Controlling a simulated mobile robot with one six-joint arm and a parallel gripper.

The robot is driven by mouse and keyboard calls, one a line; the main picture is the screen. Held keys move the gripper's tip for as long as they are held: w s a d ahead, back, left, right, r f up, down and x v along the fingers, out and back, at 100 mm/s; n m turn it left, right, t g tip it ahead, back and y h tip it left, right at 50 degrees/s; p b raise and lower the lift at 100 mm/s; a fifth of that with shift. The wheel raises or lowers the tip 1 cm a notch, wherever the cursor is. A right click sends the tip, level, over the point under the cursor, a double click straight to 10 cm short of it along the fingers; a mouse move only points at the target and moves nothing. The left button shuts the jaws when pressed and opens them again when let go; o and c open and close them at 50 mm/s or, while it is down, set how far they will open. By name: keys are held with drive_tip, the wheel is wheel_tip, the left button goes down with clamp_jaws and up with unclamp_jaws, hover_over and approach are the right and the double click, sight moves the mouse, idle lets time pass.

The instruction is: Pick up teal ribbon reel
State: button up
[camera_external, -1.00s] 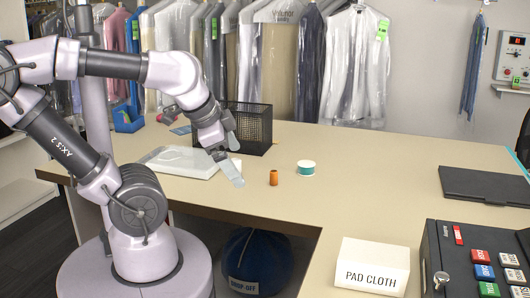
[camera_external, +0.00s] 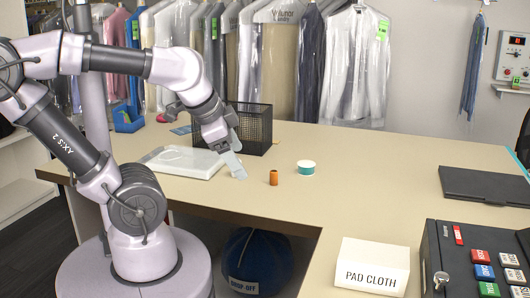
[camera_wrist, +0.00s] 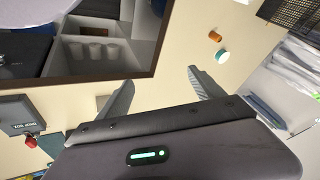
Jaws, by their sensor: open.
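The teal ribbon reel (camera_external: 306,168) is a short round reel with a white top and teal side, standing on the beige counter (camera_external: 380,180). It also shows in the wrist view (camera_wrist: 222,56), beyond my fingers. My gripper (camera_external: 236,160) is above the counter, left of the reel and apart from it. In the wrist view its two fingers (camera_wrist: 160,92) are spread with nothing between them. An orange spool (camera_external: 273,178) stands between my gripper and the reel, close to the reel's left.
A black mesh basket (camera_external: 247,130) stands behind my gripper. A white flat case (camera_external: 184,161) lies to the left. A black folder (camera_external: 487,185) lies at right. The PAD CLOTH box (camera_external: 372,266) is at front. Counter right of the reel is clear.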

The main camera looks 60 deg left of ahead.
drive_tip(key=w+a+r+n+p, duration=0.35)
drive_tip(key=w+r, duration=0.25)
drive_tip(key=w, duration=0.5)
drive_tip(key=n+g+p, duration=0.2)
drive_tip(key=n+p, duration=0.2)
drive_tip(key=n, duration=0.4)
hover_over(308, 165)
drive_tip(key=s+d, duration=0.1)
drive_tip(key=s, duration=0.1)
wheel_tip(308, 165, down, 20)
drive_tip(key=shift+w+d+f, duration=0.1)
drive_tip(key=shift+f, duration=0.1)
drive_tip(key=b+x, duration=0.1)
drive_tip(key=x, duration=0.4)
drive_tip(key=shift+w+a+f+b, duration=0.1)
drive_tip(key=shift+a+f+b, duration=0.1)
drive_tip(key=shift+f+b, duration=0.2)
drive_tip(key=shift+r, duration=0.2)
drive_tip(key=c, duration=1.3)
